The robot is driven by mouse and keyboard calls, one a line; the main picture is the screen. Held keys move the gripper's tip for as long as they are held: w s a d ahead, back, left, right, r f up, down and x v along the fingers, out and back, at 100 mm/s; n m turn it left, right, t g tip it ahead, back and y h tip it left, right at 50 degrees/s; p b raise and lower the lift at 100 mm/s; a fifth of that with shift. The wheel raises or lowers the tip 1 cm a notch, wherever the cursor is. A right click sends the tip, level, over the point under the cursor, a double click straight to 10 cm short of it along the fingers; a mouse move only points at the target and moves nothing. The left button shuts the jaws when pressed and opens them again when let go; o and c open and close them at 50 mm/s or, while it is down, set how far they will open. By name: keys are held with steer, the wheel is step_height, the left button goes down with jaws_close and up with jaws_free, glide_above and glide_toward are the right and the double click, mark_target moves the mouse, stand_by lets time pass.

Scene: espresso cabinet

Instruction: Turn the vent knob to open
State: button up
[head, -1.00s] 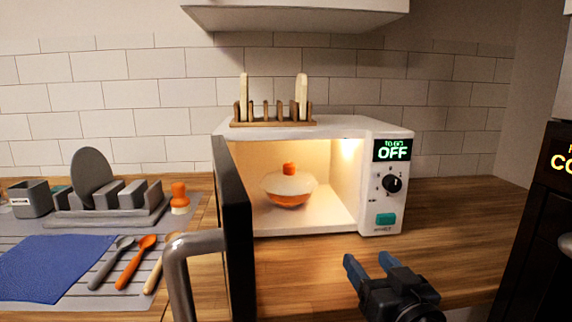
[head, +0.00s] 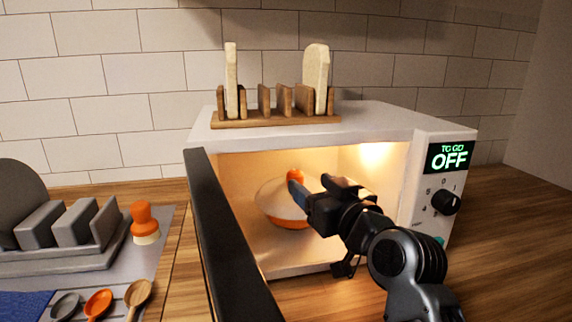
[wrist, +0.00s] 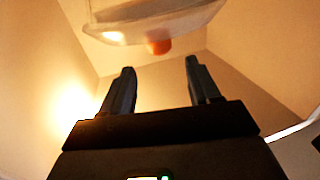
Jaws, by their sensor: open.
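A white lidded bowl (head: 270,201) with an orange base stands inside the lit, open microwave (head: 318,262). An orange knob (head: 294,174) tops its lid; I take it as the vent knob. My gripper (head: 312,187) reaches into the microwave's opening and partly covers the bowl's right side. In the wrist view, which looks upside down, the gripper (wrist: 160,68) is open with nothing between its fingers. The orange knob (wrist: 159,47) and pale lid (wrist: 150,22) lie ahead of the fingertips, with a gap. Any mark on the knob is too small to read.
The dark microwave door (head: 225,235) swings open on the left. The control panel at right has a black dial (head: 446,202) and a display (head: 450,158) reading OFF. A toast rack (head: 275,117) stands on top.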

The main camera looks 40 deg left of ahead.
mark_target(295, 171)
steer(key=shift+p+x, duration=0.3)
steer(key=shift+x, duration=3.55)
steer(key=shift+r, duration=0.1)
steer(key=shift+c, duration=0.2)
steer(key=c, duration=0.9)
steer(key=shift+a+r+t+p, duration=0.1)
steer(key=shift+r+t+p, duration=0.2)
steer(key=shift+p, duration=0.75)
steer(key=shift+m+t+h+p, duration=0.4)
steer(key=shift+m+p, duration=0.2)
steer(key=shift+p, duration=0.6)
steer(key=m+t+h+p, duration=0.1)
steer(key=p, duration=0.3)
steer(key=shift+t+p, duration=0.3)
steer(key=shift+t, duration=0.1)
steer(key=shift+f+m+t+h+p, duration=0.3)
steer(key=shift+f+m+h+p, duration=0.1)
steer(key=shift+p, duration=0.25)
steer(key=o, duration=0.9)
steer(key=shift+s, duration=0.1)
steer(key=shift+o, duration=0.2)
steer(key=shift+r, duration=0.1)
